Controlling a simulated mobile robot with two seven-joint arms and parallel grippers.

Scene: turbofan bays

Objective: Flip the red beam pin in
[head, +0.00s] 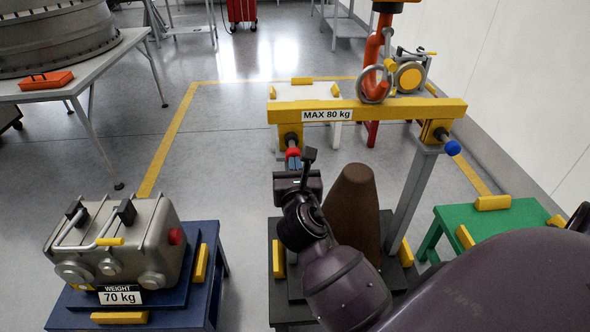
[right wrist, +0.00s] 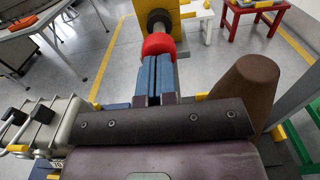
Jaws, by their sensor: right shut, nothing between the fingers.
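The red beam pin (head: 292,153) is a short red knob at the lower left end of the yellow beam (head: 390,106). In the right wrist view the red pin (right wrist: 158,45) sits on a dark shaft straight ahead of my fingertips. My right gripper (head: 293,163) is shut and empty, with its blue fingers side by side. In the right wrist view its fingertips (right wrist: 158,62) overlap the near edge of the red pin; I cannot tell whether they touch it. My left gripper is not in view.
A blue pin (head: 452,148) is at the beam's right end. A brown cone (head: 355,200) stands beside my right arm, near a grey post (head: 412,190). A grey 70 kg weight (head: 125,245) sits on a blue stand at left. A green table (head: 490,222) is at right.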

